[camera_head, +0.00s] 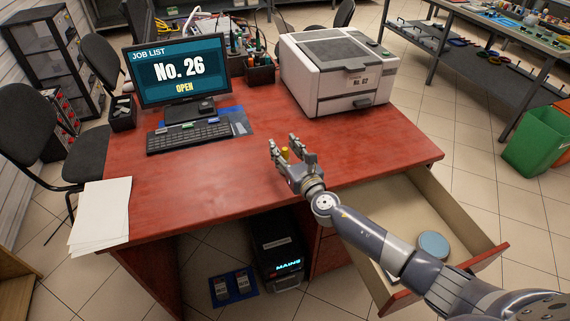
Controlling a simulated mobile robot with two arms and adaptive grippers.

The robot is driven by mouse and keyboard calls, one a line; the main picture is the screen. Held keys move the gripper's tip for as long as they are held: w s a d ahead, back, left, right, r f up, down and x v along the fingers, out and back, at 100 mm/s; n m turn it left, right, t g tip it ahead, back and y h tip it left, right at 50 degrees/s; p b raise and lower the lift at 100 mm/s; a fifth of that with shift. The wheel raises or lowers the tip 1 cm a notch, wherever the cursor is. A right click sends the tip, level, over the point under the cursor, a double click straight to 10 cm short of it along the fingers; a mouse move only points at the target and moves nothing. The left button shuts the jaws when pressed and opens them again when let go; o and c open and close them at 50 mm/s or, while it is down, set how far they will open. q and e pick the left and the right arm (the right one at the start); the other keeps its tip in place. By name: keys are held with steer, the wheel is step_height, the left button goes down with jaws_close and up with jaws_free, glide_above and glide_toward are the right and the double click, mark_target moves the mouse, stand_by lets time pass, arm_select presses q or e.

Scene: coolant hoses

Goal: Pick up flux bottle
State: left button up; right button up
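My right gripper (290,150) is above the front middle of the red desk (210,180), reaching in from the lower right. Its fingers stand apart. A small yellow thing (285,153) shows between them, perhaps the cap of the flux bottle. Most of it is hidden by the fingers, and I cannot tell whether they touch it. No other bottle on the desk is clear enough for me to name as the flux bottle. My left gripper is not in view.
A monitor (179,72), keyboard (189,136) and pen holders (259,70) stand at the back left of the desk. A printer (338,72) is at the back right. An open drawer (480,261) holding a round blue-topped tin (433,245) juts out below my arm.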

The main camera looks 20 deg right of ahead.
jaws_close()
